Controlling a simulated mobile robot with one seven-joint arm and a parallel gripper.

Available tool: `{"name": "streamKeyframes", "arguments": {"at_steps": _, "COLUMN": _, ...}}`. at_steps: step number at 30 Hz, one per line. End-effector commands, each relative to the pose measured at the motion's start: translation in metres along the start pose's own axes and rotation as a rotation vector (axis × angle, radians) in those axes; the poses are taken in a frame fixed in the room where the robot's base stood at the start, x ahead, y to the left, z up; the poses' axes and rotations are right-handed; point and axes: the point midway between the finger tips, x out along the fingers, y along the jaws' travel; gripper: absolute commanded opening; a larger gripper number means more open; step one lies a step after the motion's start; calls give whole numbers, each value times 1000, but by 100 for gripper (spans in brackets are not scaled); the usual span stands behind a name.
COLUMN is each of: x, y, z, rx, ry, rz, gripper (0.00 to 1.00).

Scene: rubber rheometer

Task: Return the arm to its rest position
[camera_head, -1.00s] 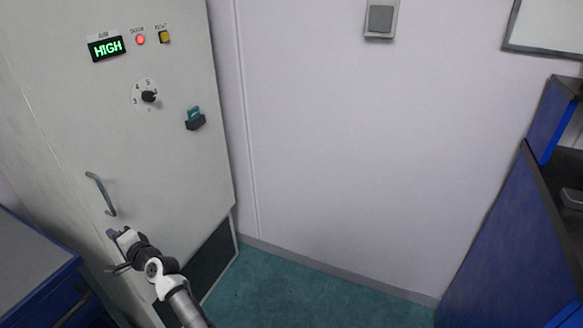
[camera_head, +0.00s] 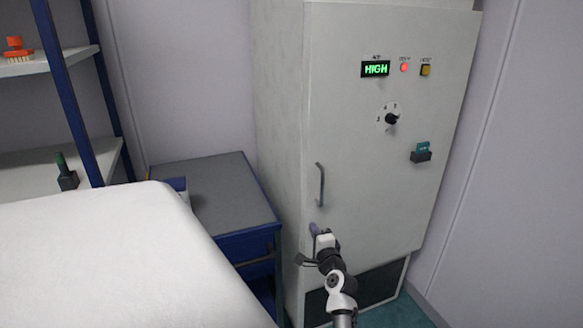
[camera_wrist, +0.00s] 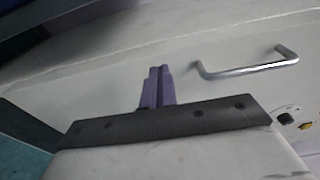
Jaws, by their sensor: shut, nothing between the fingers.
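My gripper (camera_head: 313,229) is at the end of my white and black arm, in front of the lower left of the pale cabinet door in the head view. In the wrist view its purple fingers (camera_wrist: 157,86) are together with nothing between them. The cabinet (camera_head: 360,160) is closed. Its grey door handle (camera_head: 320,185) is just above my gripper in the head view and to the right of the fingers in the wrist view (camera_wrist: 248,68). The gripper appears apart from the handle.
Shelves (camera_head: 50,62) are further left.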

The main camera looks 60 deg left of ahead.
Motion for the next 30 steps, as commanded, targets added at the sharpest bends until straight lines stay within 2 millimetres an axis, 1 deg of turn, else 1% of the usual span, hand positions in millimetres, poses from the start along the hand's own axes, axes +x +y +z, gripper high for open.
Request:
{"name": "streamKeyframes", "arguments": {"at_steps": 1, "x": -5, "y": 1, "z": 20, "rx": 1, "ry": -11, "rz": 3, "gripper": 0}}
{"name": "streamKeyframes", "arguments": {"at_steps": 3, "x": -11, "y": 1, "z": 36, "rx": 0, "ry": -11, "rz": 3, "gripper": 0}}
{"name": "streamKeyframes", "arguments": {"at_steps": 6, "x": -19, "y": 1, "z": 54, "rx": 0, "ry": -9, "rz": 2, "gripper": 0}}
{"name": "streamKeyframes", "arguments": {"at_steps": 9, "x": -24, "y": 1, "z": 69, "rx": 0, "ry": -8, "rz": 2, "gripper": 0}}
{"name": "streamKeyframes", "arguments": {"at_steps": 12, "x": -28, "y": 1, "z": 79, "rx": 0, "ry": -7, "rz": 3, "gripper": 0}}
{"name": "streamKeyframes", "arguments": {"at_steps": 15, "x": -30, "y": 2, "z": 84, "rx": 0, "ry": -6, "rz": 2, "gripper": 0}}
{"name": "streamKeyframes", "arguments": {"at_steps": 24, "x": -31, "y": 2, "z": 85, "rx": 0, "ry": -5, "rz": 2, "gripper": 0}}
{"name": "streamKeyframes", "arguments": {"at_steps": 26, "x": -31, "y": -9, "z": 84, "rx": -25, "ry": -1, "rz": -18, "gripper": 0}}
{"name": "streamKeyframes", "arguments": {"at_steps": 28, "x": -32, "y": -33, "z": 83, "rx": -89, "ry": 11, "rz": -64, "gripper": 0}}
{"name": "streamKeyframes", "arguments": {"at_steps": 29, "x": -33, "y": -48, "z": 83, "rx": -128, "ry": 18, "rz": -92, "gripper": 0}}
{"name": "streamKeyframes", "arguments": {"at_steps": 30, "x": -35, "y": -72, "z": 83, "rx": -192, "ry": 31, "rz": -138, "gripper": 0}}
